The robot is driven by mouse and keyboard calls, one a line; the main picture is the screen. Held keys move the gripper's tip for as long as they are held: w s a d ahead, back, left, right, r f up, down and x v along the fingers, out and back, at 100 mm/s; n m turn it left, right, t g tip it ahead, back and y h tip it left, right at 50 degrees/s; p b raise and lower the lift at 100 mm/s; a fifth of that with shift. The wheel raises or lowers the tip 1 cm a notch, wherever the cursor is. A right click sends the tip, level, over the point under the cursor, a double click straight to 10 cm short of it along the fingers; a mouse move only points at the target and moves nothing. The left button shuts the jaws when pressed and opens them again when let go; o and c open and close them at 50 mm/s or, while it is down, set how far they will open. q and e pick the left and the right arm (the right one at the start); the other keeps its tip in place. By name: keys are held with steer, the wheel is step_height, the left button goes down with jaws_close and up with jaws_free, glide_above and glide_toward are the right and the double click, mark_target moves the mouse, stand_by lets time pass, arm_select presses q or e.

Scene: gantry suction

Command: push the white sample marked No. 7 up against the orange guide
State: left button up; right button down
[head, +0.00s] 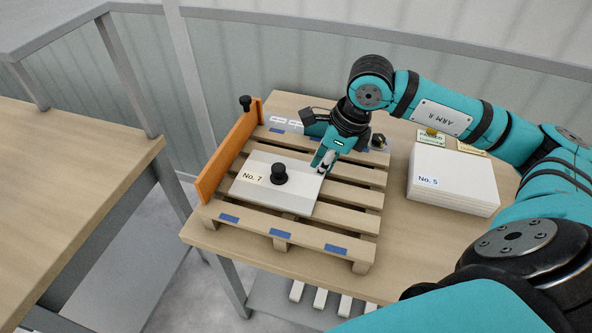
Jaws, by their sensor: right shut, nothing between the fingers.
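The white sample marked No. 7 (255,193) lies flat on the slats of a wooden pallet (300,237). It has a black knob (279,173) on top. The orange guide (229,150) stands upright along the pallet's left side. A gap seems to show between the sample's left edge and the guide, but its width is hard to judge. My right gripper (322,170) is shut and empty, with its fingertips at the sample's right edge. I cannot tell if they touch it. My left gripper is not in view.
A stack of white sheets marked No. 5 (452,185) lies on the table (398,240) right of the pallet, with small labels (465,146) behind it. Another wooden table (70,170) stands at the left across a gap. A railing (400,45) runs along the back.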

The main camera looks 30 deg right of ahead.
mark_target(281, 171)
steer(key=p+x, duration=0.1)
steer(key=x, duration=0.5)
steer(key=shift+w, duration=0.15)
steer(key=shift+w+a+f+p, duration=0.1)
steer(key=shift+w+a+p, duration=0.9)
steer(key=shift+w, duration=0.2)
steer(key=shift+w+a, duration=0.15)
steer(key=shift+w, duration=0.1)
steer(key=shift+w+a+f, duration=0.1)
steer(key=shift+w+f, duration=0.1)
steer(key=shift+w+a, duration=0.1)
steer(key=shift+a, duration=0.05)
steer(key=shift+w+a+f+b, duration=0.1)
steer(key=shift+w+a+b, duration=0.65)
steer(key=shift+w, duration=0.2)
steer(key=shift+w+a, duration=0.35)
steer(key=shift+w, duration=0.05)
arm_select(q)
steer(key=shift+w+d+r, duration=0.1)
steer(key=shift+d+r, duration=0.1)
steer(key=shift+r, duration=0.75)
arm_select(e)
steer(key=shift+s+r, duration=0.1)
steer(key=shift+r, duration=0.1)
